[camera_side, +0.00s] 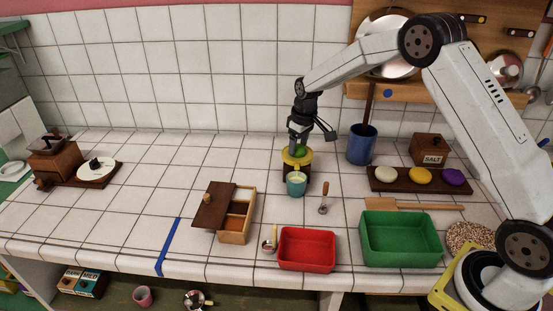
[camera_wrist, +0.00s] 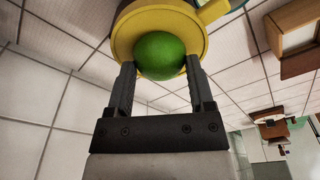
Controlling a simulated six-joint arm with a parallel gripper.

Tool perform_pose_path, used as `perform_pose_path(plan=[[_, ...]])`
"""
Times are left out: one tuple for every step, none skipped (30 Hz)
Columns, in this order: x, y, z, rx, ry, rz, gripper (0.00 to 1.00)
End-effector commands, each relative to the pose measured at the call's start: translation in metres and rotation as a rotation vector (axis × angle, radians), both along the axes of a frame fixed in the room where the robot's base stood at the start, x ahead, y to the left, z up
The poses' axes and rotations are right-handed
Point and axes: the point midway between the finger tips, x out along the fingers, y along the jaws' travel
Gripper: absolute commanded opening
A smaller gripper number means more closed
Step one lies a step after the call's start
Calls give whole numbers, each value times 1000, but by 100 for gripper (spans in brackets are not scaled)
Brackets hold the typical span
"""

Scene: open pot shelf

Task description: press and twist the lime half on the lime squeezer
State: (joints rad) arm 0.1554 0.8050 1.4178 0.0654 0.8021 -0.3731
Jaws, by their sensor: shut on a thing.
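The lime half (camera_side: 299,151) is a green dome at the yellow squeezer in the middle of the counter. In the wrist view the lime half (camera_wrist: 159,56) sits against the round yellow squeezer (camera_wrist: 203,27), between my fingers. My gripper (camera_side: 298,146) points down over the squeezer (camera_side: 291,161) and is shut on the lime half. In the wrist view my gripper (camera_wrist: 160,80) has a finger on each side of it. The squeezer's cone is hidden under the lime.
A teal cup (camera_side: 296,187) stands just in front of the squeezer. A small spoon (camera_side: 323,199), a wooden box with a dark lid (camera_side: 213,208), a red tray (camera_side: 307,250) and a green tray (camera_side: 400,238) lie nearer the front. A blue pot (camera_side: 361,146) stands to the right. The counter's left-middle is clear.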

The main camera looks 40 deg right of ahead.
Motion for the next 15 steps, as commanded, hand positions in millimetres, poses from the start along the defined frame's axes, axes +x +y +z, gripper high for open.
perform_pose_path(plan=[[-3, 0, -5, 2, 13, 32, 13], [-3, 0, -6, 2, 13, 53, 13], [-3, 0, -6, 3, 13, 80, 13], [-3, 0, -6, 2, 13, 100, 13], [-3, 0, -6, 3, 13, 121, 13], [-3, 0, -6, 2, 14, 149, 13], [-4, 0, -6, 2, 14, 171, 13], [-4, 0, -6, 2, 14, 192, 13], [-4, 0, -6, 3, 14, 221, 13], [-4, 0, -6, 3, 15, 241, 13], [-4, 0, -6, 3, 15, 262, 13], [-4, 0, -6, 4, 15, 289, 13], [-4, 0, -6, 3, 15, 311, 13], [-4, 0, -6, 4, 14, 333, 13], [-4, 0, -6, 3, 13, 361, 13]])
